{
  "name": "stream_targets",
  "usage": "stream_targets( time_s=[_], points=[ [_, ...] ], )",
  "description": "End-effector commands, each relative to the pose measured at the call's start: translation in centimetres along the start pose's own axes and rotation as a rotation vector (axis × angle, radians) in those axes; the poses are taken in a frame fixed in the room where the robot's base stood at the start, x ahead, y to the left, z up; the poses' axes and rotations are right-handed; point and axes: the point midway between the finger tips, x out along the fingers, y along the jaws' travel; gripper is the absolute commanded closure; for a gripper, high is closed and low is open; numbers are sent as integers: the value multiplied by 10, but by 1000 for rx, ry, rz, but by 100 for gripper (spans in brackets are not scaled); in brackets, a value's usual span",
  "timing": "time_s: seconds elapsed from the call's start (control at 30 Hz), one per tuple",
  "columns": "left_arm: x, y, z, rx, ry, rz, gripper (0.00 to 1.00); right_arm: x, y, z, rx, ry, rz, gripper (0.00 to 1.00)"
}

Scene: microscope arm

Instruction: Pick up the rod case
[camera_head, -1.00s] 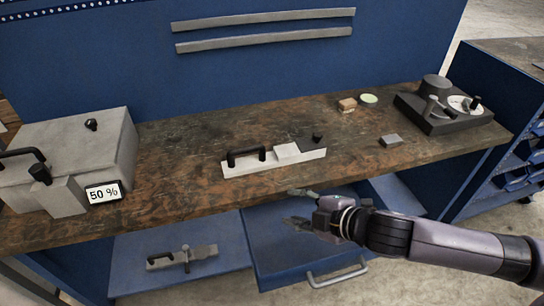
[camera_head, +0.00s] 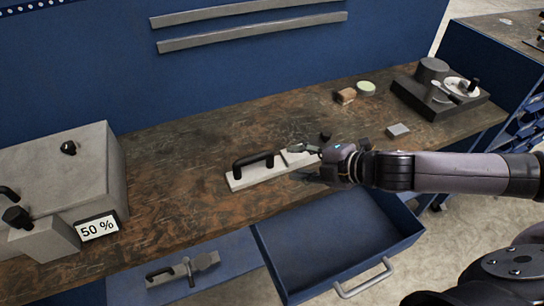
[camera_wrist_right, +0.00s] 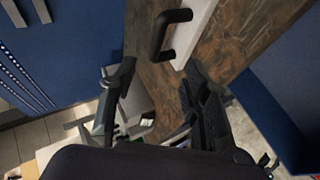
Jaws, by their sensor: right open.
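A long pale grey case with a black handle (camera_head: 237,182), which looks like the rod case, lies on the workbench (camera_head: 190,165). Its black handle (camera_head: 253,161) stands up from its left part. My right gripper (camera_head: 308,163) is open over the case's right end, which it partly hides. In the right wrist view, the case (camera_wrist_right: 199,30) and its handle (camera_wrist_right: 165,32) show at the top, beyond my open, empty fingers (camera_wrist_right: 150,98). I cannot tell whether a finger touches the case. My left gripper is not in view.
A grey box with a 50 % display (camera_head: 97,228) stands at the left. A dark turntable device (camera_head: 440,95), small blocks and a green-topped disc (camera_head: 366,88) are at the right. An open blue drawer (camera_head: 335,240) juts out below. A similar handled piece (camera_head: 182,270) lies on the lower shelf.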

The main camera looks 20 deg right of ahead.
Motion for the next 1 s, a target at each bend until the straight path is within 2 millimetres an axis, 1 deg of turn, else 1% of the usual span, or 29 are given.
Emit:
stream_targets(
  time_s=[0.1,0.2,0.33,0.47,0.53,0.6,0.73,0.87,1.0],
  points=[
    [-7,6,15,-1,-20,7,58,18,2,-3,1,5,2,57],
    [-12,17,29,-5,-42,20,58,36,3,-2,0,4,3,57],
    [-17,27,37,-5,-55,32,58,60,3,-2,1,3,2,57],
    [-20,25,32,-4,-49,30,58,84,3,-3,0,3,1,57],
    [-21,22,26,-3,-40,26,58,95,2,-2,0,3,1,57],
    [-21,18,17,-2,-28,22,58,104,2,-2,-1,3,1,57],
    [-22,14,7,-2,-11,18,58,112,1,-2,-1,2,1,57],
    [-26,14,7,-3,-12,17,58,120,3,-2,-1,2,1,57],
    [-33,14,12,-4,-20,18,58,139,7,-2,0,1,1,57]
  ],
)
